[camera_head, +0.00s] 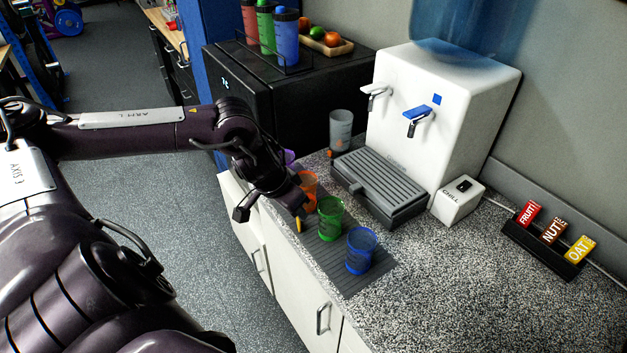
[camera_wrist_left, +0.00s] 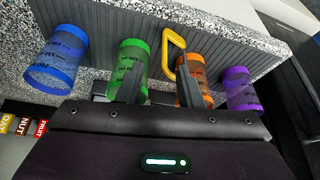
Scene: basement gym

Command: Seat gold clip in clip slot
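The gold clip (camera_head: 298,225) is a small yellow loop at the front edge of the dark ribbed mat (camera_head: 340,275). In the left wrist view the clip (camera_wrist_left: 172,52) is a rounded loop between the green and orange cups, partly hidden by one finger. My left gripper (camera_head: 272,207) comes down over the counter's front edge beside the clip. In the wrist view its fingers (camera_wrist_left: 160,75) are apart, with the clip near the right finger's tip; contact cannot be told. I cannot make out the clip slot. My right gripper is not in view.
Blue (camera_head: 362,250), green (camera_head: 330,218), orange (camera_head: 309,188) and purple (camera_wrist_left: 240,90) cups stand on the mat. A drip tray (camera_head: 380,182), white water dispenser (camera_head: 440,110) and chill box (camera_head: 457,200) stand behind. A bar rack (camera_head: 540,245) is at right. The counter's front right is clear.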

